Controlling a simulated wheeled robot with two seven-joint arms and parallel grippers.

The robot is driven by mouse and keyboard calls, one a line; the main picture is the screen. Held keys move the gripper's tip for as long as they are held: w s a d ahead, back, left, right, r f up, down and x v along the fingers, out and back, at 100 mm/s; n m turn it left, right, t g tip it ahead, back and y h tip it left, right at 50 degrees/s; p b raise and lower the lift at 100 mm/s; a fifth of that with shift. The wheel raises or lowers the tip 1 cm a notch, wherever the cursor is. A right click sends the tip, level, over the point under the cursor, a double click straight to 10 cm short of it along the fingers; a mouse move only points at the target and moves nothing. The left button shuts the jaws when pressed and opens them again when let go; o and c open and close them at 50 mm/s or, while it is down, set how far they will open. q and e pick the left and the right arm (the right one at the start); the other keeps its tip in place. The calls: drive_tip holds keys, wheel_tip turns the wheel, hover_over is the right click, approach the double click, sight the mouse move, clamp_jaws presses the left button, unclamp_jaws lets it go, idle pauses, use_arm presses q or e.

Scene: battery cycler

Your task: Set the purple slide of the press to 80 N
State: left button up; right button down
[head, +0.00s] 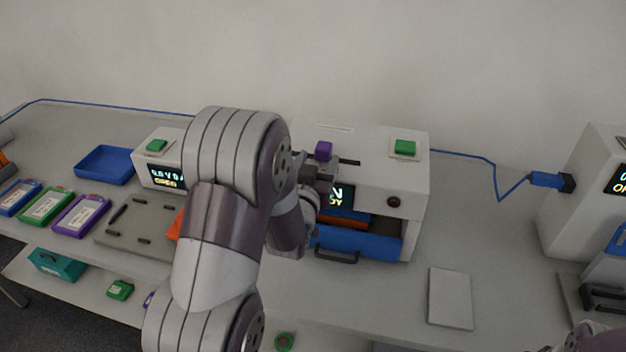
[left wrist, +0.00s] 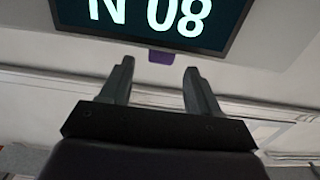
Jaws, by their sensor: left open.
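The purple slide (head: 323,150) sits in a slot on top of the white press (head: 375,150). In the left wrist view the purple slide (left wrist: 160,57) shows between and just beyond my left fingertips, apart from both. My left gripper (left wrist: 157,65) is open and empty, close in front of the slide. In the head view my left gripper (head: 325,173) and arm hide the press's left part and most of its display (head: 340,198). In the left wrist view the display (left wrist: 155,18) appears upside down, its large digits reading 80 N.
The press has a green button (head: 405,147), a dark round knob (head: 393,202) and a blue drawer (head: 365,241). A grey plate (head: 450,297) lies right of it. Another white device (head: 582,205) stands at the far right. A blue tray (head: 104,165) and battery cells lie left.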

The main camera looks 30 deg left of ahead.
use_arm(q)
drive_tip(key=v, duration=0.4)
drive_tip(key=shift+s+b, duration=0.3)
drive_tip(key=shift+b, duration=0.05)
drive_tip(key=s+d+f+g+h, duration=0.2)
drive_tip(key=s+f+g, duration=0.25)
drive_tip(key=f, duration=0.25)
drive_tip(key=s+d+f+g+h, duration=0.1)
drive_tip(key=s+d+f+g, duration=0.1)
drive_tip(key=s+f+g, duration=0.35)
drive_tip(key=s+d+m+g+h, duration=0.1)
drive_tip(key=s+d+m+g, duration=0.2)
drive_tip(key=s+d+g, duration=0.3)
drive_tip(key=shift+s+d+f, duration=0.25)
drive_tip(key=shift+s, duration=0.85)
